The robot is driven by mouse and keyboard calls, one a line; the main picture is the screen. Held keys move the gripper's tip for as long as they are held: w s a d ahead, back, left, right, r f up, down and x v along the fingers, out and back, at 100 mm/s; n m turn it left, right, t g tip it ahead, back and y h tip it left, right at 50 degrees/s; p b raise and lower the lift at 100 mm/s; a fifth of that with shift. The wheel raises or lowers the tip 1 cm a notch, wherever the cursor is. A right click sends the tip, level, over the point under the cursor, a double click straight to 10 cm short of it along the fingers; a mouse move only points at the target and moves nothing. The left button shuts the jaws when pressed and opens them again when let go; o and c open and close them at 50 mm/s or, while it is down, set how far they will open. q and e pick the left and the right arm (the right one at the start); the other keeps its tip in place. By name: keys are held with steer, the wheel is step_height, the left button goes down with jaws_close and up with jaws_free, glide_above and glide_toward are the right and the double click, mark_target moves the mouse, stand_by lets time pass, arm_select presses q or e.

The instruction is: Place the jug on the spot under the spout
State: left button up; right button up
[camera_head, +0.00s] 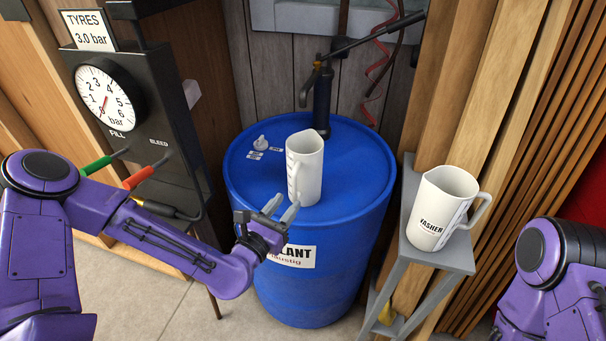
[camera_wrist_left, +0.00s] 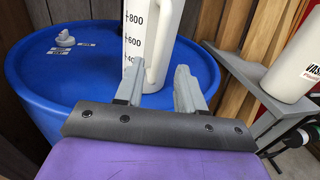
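A white jug (camera_head: 310,168) with scale marks stands upright on the blue drum's top. It also shows in the left wrist view (camera_wrist_left: 140,38), where its handle (camera_wrist_left: 157,62) appears between my fingers. The dark hand pump (camera_head: 322,100) stands behind it, with its spout (camera_head: 303,94) pointing down above and behind the jug's rim; I cannot tell whether the jug is directly below. My left gripper (camera_head: 281,208) is open at the jug's front, near the handle. In the left wrist view its fingers (camera_wrist_left: 158,90) are apart; contact is unclear. My right gripper is out of view.
A second white jug (camera_head: 439,208), marked WASHER, stands on a grey stand (camera_head: 440,256) to the right. The blue drum (camera_head: 245,185) carries a small white cap (camera_head: 261,142). A tyre gauge cabinet (camera_head: 150,100) with coloured hose handles stands left.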

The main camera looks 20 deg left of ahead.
mark_target(295, 194)
arm_select(q)
steer(key=x, duration=0.1)
steer(key=p+x, duration=0.1)
steer(key=x, duration=0.1)
steer(key=p+x, duration=0.1)
steer(key=x, duration=0.1)
steer(key=shift+w+a+f, duration=0.15)
steer(key=shift+f, duration=0.15)
steer(key=shift+w+f, duration=0.15)
steer(key=shift+w, duration=0.15)
jaws_close()
